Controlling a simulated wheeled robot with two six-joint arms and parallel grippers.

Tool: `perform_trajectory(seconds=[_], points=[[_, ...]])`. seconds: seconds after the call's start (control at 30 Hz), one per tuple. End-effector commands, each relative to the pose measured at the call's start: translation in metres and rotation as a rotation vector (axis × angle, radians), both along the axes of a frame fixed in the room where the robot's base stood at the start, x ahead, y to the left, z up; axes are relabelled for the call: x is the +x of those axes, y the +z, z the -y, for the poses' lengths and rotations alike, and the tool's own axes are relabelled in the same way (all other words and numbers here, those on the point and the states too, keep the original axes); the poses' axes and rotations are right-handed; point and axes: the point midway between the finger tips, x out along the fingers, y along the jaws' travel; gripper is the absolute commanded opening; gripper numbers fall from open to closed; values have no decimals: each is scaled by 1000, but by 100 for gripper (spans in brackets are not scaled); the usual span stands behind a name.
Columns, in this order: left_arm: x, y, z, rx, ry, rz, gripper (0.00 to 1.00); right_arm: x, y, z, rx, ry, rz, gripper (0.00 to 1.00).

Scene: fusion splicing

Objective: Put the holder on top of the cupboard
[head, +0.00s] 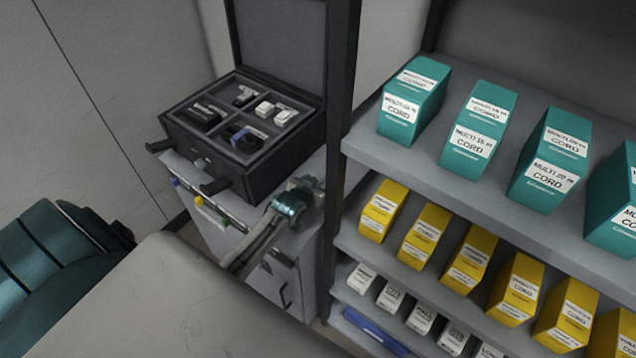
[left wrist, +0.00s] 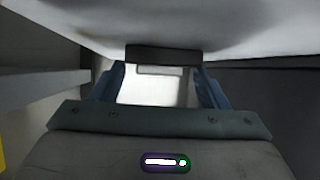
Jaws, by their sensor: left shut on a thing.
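The cupboard (head: 315,240) is a small grey cabinet left of the shelf rack in the head view. An open black case (head: 270,180) covers much of its top. My left gripper (head: 306,184) is at the cupboard's front right, beside the case. In the left wrist view its blue fingers (left wrist: 160,72) close on a dark block (left wrist: 163,53) with a pale strip below it. I take this block to be the holder; its full shape is hidden. A large pale blurred surface fills the top of that view. My right gripper is not in view.
The case has compartments with small devices (head: 245,138) and two black front handles. Small coloured items (head: 200,200) line the cupboard's front edge. The shelf rack (head: 350,148) at right holds teal (head: 412,98), yellow (head: 382,210) and white boxes. A dark post stands near my gripper.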

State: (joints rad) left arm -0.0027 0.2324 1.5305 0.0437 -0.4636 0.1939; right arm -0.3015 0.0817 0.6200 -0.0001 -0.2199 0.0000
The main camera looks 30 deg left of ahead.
Motion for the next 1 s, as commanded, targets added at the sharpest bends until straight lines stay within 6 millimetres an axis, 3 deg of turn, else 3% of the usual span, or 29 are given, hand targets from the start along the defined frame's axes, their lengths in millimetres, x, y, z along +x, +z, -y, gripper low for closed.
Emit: perform_trajectory(seconds=[0.17,0.2,0.3,0.67,1.0], points=[[0,-1,0,0,0,0,44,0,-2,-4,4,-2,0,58],[0,-1,0,0,0,0,74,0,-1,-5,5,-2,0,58],[0,-1,0,0,0,0,92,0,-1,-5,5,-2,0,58],[-4,1,0,0,0,-1,92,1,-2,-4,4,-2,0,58],[-51,25,5,1,-2,0,92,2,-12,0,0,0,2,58]])
